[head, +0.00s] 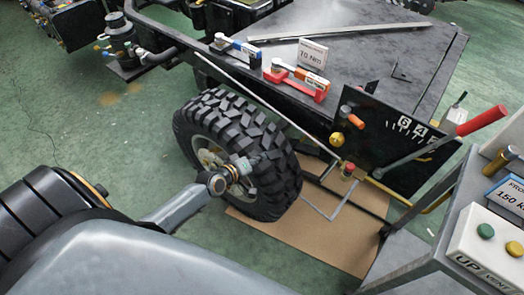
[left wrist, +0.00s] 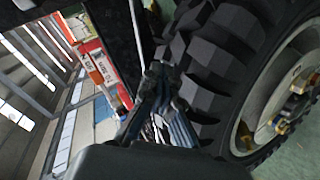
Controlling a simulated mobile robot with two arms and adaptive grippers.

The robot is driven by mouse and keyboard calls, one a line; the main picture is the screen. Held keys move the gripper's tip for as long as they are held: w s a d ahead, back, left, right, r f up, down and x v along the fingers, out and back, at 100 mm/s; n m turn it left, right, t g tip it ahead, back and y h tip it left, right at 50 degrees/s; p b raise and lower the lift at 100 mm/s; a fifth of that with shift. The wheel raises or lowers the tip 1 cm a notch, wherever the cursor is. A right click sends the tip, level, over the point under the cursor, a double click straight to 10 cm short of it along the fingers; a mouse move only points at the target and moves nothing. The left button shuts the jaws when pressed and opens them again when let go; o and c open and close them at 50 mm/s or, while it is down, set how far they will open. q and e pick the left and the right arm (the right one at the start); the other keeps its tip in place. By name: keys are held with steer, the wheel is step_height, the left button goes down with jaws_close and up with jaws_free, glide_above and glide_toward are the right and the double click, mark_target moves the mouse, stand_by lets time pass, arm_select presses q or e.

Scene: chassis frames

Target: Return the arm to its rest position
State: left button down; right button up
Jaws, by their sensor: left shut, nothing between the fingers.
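My left arm (head: 180,208) reaches in from the lower left in the head view. My left gripper (head: 254,163) shows small in front of the hub and tread of a large black knobbly tyre (head: 209,119). It also shows in the left wrist view (left wrist: 157,78), with its fingers together and nothing between them. The tyre (left wrist: 232,55) fills the right of that view, beside the fingers. I cannot tell whether the fingers touch the tyre. My right gripper is not in view.
The tyre stands on a brown board (head: 325,240) beside a dark chassis deck (head: 365,55) carrying small tools. A dark gauge panel (head: 385,140) and red-handled lever (head: 480,121) stand right of the wheel. A control box (head: 490,240) is at lower right. Green floor (head: 60,110) is open at left.

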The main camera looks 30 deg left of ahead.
arm_select(q)
steer(key=s+f+m+g+y, duration=0.1)
steer(key=s+f+g, duration=0.1)
steer(key=s+f, duration=0.4)
steer(key=s+f+m+g, duration=0.15)
steer(key=s+f, duration=0.25)
steer(key=f, duration=0.4)
steer(key=s+d+f+m+g, duration=0.2)
steer(key=s+f, duration=0.4)
steer(key=s, duration=0.5)
steer(key=s+d+f+m+g+y, duration=0.1)
steer(key=s+d+f+m+g, duration=0.1)
steer(key=s+f, duration=0.5)
steer(key=s+d+f+m+g, duration=0.2)
steer(key=s+f+m+g, duration=0.2)
steer(key=s, duration=1.2)
step_height(320, 180, down, 2)
steer(key=shift+s+f+m, duration=0.15)
steer(key=shift+s+m, duration=0.2)
steer(key=shift+m, duration=0.4)
steer(key=shift+w, duration=0.1)
steer(key=c, duration=2.1)
jaws_free()
